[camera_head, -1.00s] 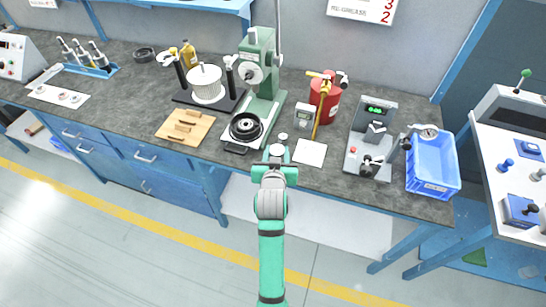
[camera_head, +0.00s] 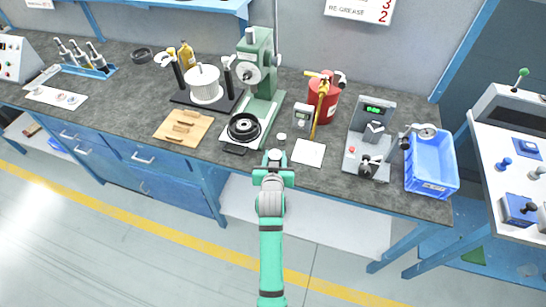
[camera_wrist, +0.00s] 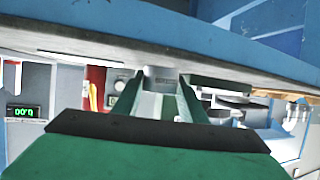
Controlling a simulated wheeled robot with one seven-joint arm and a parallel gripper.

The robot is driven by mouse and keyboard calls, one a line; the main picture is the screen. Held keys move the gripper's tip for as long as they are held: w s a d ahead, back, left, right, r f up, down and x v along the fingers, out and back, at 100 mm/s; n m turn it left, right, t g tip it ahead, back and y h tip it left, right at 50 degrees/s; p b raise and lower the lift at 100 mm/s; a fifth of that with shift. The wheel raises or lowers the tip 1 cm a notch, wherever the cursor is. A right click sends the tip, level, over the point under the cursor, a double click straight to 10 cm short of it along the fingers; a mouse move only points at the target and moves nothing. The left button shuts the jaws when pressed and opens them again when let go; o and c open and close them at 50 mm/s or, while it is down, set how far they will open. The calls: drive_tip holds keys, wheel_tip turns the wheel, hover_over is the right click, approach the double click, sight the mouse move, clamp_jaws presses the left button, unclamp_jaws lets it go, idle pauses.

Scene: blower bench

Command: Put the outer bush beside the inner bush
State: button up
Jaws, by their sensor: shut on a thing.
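My gripper (camera_head: 274,162) is at the front edge of the bench, by the small press. In the wrist view its two green fingers (camera_wrist: 160,98) are shut on a small grey, ring-like piece with dark marks, which I take for the outer bush (camera_wrist: 160,73). In the head view the held bush shows as a pale spot (camera_head: 276,154) at the fingertips. A small pale round piece (camera_head: 282,137), perhaps the inner bush, stands on the bench just beyond it. The two look apart. The wrist view is upside down and does not clearly show the second piece.
The green press (camera_head: 262,75) with a black round part (camera_head: 244,127) stands to the left. A white sheet (camera_head: 309,152) lies just right of my gripper. Behind are a small meter (camera_head: 302,117) and a red can (camera_head: 322,105). A blue bin (camera_head: 431,165) is farther right.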

drive_tip(key=shift+a+f, duration=0.1)
drive_tip(key=shift+a, duration=0.05)
drive_tip(key=o, duration=1.2)
drive_tip(key=shift+a, duration=0.1)
drive_tip(key=d+v, duration=0.1)
drive_tip(key=v, duration=1.1)
drive_tip(key=s+f, duration=0.3)
drive_tip(key=s, duration=0.6)
drive_tip(key=s+f, duration=0.3)
drive_tip(key=s, duration=0.5)
drive_tip(key=shift+n+t+y, duration=0.3)
drive_tip(key=shift+t+y, duration=0.1)
drive_tip(key=shift+t, duration=0.5)
drive_tip(key=v, duration=1.3)
drive_tip(key=r+v, duration=0.1)
drive_tip(key=v, duration=0.6)
drive_tip(key=shift+s+a+r, duration=0.1)
drive_tip(key=shift+s+a, duration=0.1)
drive_tip(key=shift+a, duration=0.05)
